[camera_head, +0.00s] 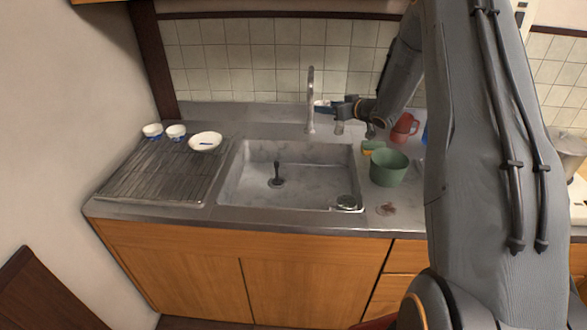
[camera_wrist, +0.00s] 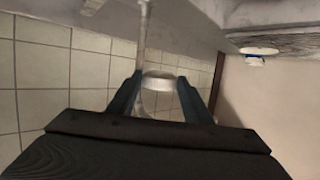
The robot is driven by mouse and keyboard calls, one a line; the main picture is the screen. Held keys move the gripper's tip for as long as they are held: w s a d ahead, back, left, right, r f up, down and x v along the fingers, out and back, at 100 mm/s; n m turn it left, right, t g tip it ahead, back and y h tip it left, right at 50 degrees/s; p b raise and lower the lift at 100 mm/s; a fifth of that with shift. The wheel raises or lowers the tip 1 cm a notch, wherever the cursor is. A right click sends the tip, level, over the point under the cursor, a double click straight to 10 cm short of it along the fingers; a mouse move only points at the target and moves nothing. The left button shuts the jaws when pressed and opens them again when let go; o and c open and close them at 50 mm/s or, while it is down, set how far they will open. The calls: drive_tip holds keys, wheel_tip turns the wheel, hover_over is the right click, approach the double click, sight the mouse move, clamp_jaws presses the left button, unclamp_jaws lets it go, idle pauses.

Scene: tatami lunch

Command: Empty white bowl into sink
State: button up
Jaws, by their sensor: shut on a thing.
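My gripper (camera_wrist: 160,82) has its fingers around a pale, rounded, cup-like thing (camera_wrist: 160,80) in the wrist view; I cannot tell whether it is a white bowl. In the head view my gripper (camera_head: 332,106) is above the back of the counter, beside the faucet, and what it holds is too small to make out. A wide white bowl (camera_head: 205,141) stands at the right back of the drying rack, with two smaller white bowls (camera_head: 152,130) (camera_head: 176,131) to its left. The sink (camera_head: 310,185) lies in front of my gripper.
A faucet (camera_head: 311,90) rises behind the sink. A dark upright thing (camera_head: 277,173) stands in the basin and a small round dish (camera_head: 347,202) sits at its front right. A green pot (camera_head: 389,168) and red mug (camera_head: 405,127) stand right of the sink. The ribbed rack (camera_head: 150,175) is largely clear.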

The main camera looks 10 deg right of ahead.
drive_tip(key=s+f+n+y, duration=0.1)
drive_tip(key=s+a+f+n+y, duration=0.1)
drive_tip(key=s, duration=0.1)
drive_tip(key=s+f+n+g+y, duration=0.1)
drive_tip(key=y, duration=0.1)
drive_tip(key=shift+s+a+f, duration=0.1)
drive_tip(key=shift+s+a, duration=0.1)
drive_tip(key=shift+a, duration=0.1)
drive_tip(key=shift+a+f, duration=0.1)
drive_tip(key=s+a+f+n+h+b, duration=0.1)
drive_tip(key=a+f+n+b, duration=0.2)
drive_tip(key=f, duration=0.3)
drive_tip(key=s+a+f+n+t+h+b, duration=0.1)
drive_tip(key=s+a+f+n+h+b, duration=0.1)
drive_tip(key=f, duration=0.4)
drive_tip(key=a+n+b, duration=0.1)
drive_tip(key=n, duration=0.1)
drive_tip(key=shift+s+a+n, duration=0.25)
drive_tip(key=shift+a+n, duration=0.05)
drive_tip(key=shift+a, duration=0.1)
drive_tip(key=shift+a+r+n, duration=0.1)
drive_tip(key=shift+r+n, duration=0.05)
drive_tip(key=shift+n, duration=0.15)
